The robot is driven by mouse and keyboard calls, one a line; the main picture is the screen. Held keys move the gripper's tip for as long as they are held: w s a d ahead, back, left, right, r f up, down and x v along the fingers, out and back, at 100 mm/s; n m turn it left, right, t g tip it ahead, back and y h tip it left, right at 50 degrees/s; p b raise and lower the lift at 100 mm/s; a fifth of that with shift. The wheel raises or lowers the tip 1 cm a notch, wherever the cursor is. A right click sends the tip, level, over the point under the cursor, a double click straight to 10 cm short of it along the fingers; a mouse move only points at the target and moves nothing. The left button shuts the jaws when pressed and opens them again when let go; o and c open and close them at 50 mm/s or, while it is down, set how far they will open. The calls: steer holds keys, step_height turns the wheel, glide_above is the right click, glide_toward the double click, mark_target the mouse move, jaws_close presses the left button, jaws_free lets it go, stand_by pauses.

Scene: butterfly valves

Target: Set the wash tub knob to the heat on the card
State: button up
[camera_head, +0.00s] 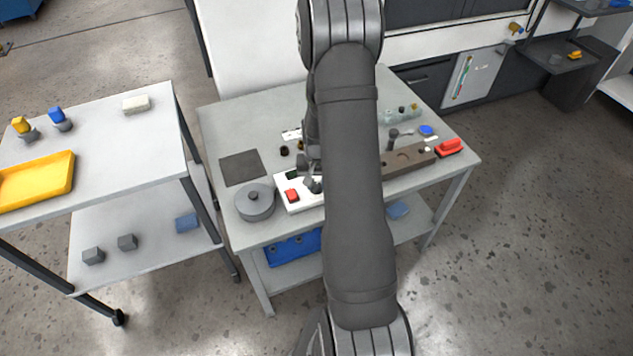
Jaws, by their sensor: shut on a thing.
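My gripper (313,184) points down at a white box (308,205) near the table's front edge, left of my forearm. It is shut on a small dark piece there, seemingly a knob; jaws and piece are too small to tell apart. The white box carries a red button (292,195) and a dark green one at its left end; its right end is behind my arm. A round grey lidded pot (255,202) stands left of the box. A white card (472,76) with coloured marks hangs on the cabinet at the back right; its marks are unreadable. The knob's setting cannot be seen.
A dark mat (242,167) lies behind the pot. A brown block with holes (405,160) and a red item (449,147) lie right of my arm. A side cart (95,165) with a yellow tray (36,181) stands left. My arm hides the table's middle.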

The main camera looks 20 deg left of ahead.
steer(key=shift+m, duration=0.4)
steer(key=o, duration=1)
steer(key=shift+c, duration=0.2)
step_height(320, 180, up, 18)
steer(key=shift+f, duration=0.25)
steer(key=shift+f, duration=0.15)
step_height(320, 180, down, 17)
steer(key=shift+f, duration=0.15)
stand_by(0.4)
